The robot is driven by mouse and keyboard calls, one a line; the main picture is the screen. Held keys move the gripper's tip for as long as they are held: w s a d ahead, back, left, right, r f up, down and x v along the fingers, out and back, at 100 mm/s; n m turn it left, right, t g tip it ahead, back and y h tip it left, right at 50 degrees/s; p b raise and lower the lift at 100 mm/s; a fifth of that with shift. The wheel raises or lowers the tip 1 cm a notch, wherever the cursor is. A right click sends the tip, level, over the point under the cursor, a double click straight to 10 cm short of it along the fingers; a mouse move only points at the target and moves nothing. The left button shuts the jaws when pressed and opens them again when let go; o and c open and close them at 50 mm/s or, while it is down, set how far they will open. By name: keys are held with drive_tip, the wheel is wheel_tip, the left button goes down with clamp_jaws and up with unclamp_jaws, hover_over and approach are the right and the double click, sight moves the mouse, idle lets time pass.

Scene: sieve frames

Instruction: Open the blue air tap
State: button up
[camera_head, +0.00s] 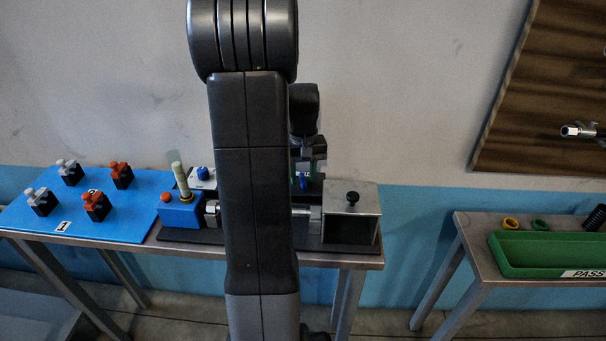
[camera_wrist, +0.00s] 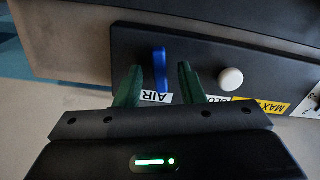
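The blue air tap (camera_wrist: 160,63) is a narrow blue handle on a dark panel, above an AIR label (camera_wrist: 157,97) in the wrist view. My gripper (camera_wrist: 161,80) has green fingers and is open, with one finger on each side of the blue handle in the picture. I see a gap on both sides, so neither finger appears to touch it. In the head view my gripper (camera_head: 309,160) is over the bench behind my arm, and a bit of the blue tap (camera_head: 303,183) shows just below the fingers. My arm hides much of the panel there.
A white round knob (camera_wrist: 231,78) sits right of the tap, close to the right finger. A blue board (camera_head: 80,222) with several clamps is on the left. A metal box (camera_head: 352,205) with a black knob stands right of my arm. A green tray (camera_head: 545,268) is on another table.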

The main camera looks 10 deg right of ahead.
sight(303, 178)
clamp_jaws()
drive_tip(key=shift+m+p, duration=0.3)
drive_tip(key=shift+m, duration=1.2)
unclamp_jaws()
wheel_tip(303, 178, up, 14)
